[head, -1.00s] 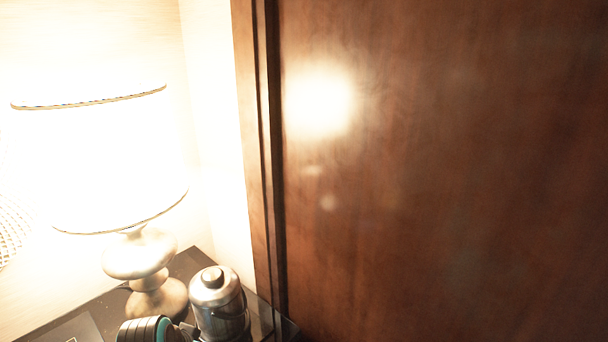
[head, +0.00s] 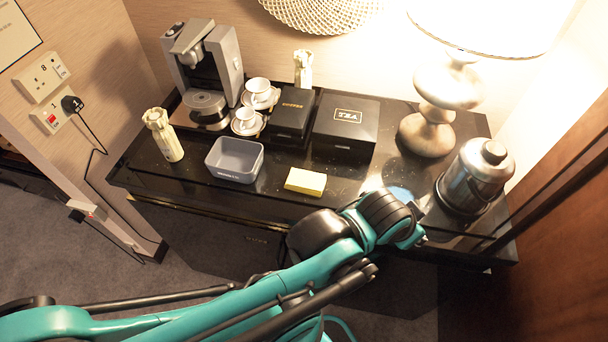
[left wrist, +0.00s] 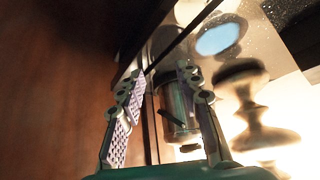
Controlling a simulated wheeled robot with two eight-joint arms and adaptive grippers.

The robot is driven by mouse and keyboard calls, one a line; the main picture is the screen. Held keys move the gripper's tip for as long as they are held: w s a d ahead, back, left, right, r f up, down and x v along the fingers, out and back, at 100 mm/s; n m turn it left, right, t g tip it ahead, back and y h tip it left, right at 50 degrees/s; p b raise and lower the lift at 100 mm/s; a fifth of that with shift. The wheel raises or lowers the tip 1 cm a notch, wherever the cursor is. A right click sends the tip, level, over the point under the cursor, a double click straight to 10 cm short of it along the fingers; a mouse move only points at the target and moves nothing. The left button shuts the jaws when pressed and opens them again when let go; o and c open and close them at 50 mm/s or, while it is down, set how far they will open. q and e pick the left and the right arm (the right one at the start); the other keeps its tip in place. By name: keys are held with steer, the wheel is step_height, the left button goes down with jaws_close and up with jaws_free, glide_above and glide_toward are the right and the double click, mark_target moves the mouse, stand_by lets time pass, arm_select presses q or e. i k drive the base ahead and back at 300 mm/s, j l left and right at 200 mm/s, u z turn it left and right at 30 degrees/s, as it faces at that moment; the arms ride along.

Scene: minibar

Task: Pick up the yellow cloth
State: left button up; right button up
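The yellow cloth (head: 306,181) is a small pale-yellow folded block. It lies flat near the front edge of the dark minibar counter (head: 330,192), right of the grey bin. My left arm reaches in from the lower left, and my left gripper (head: 421,236) is at the counter's front edge, right of the cloth and apart from it. In the left wrist view my left gripper (left wrist: 160,88) has its fingers spread with nothing held; the metal kettle (left wrist: 176,108) shows behind the gap. The cloth cannot be made out there. My right gripper is not in view.
The kettle (head: 476,178) and lamp (head: 428,134) stand right; a blue disc (head: 400,194) lies beside my wrist. The grey bin (head: 235,161), coffee machine (head: 205,75), cups and black boxes (head: 346,127) surround the cloth's left and back. A brown wooden panel (head: 570,230) borders the right.

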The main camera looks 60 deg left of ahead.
mark_target(305, 181)
steer(key=j+u, duration=0.2)
steer(key=u, duration=1.85)
steer(key=l, duration=0.1)
